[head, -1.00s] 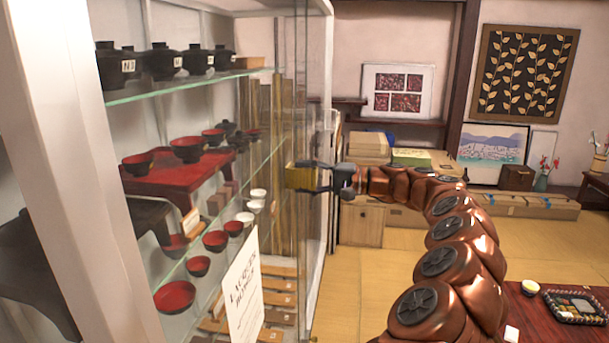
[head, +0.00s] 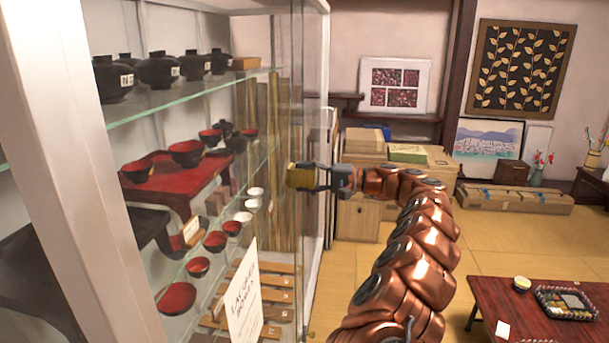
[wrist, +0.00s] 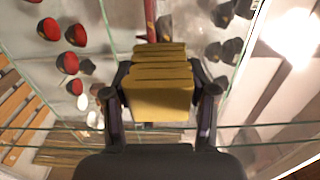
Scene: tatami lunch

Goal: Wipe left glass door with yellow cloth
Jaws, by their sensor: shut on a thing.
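My gripper (head: 322,178) is shut on a folded yellow cloth (head: 300,176). In the wrist view the cloth (wrist: 158,85) sits as a thick ridged block between both fingers. The glass door (head: 285,120) of the display cabinet is at the left in the head view, and the cloth is held up at its surface near mid height. I cannot tell whether the cloth presses on the glass. Shelves and bowls show through the glass in the wrist view.
Behind the glass, shelves hold black lidded bowls (head: 158,68) and red bowls (head: 176,298). A paper sign (head: 243,305) stands low at the cabinet front. Boxes (head: 405,160) stand behind the gripper. A low red table (head: 500,300) is at lower right; tatami floor lies between.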

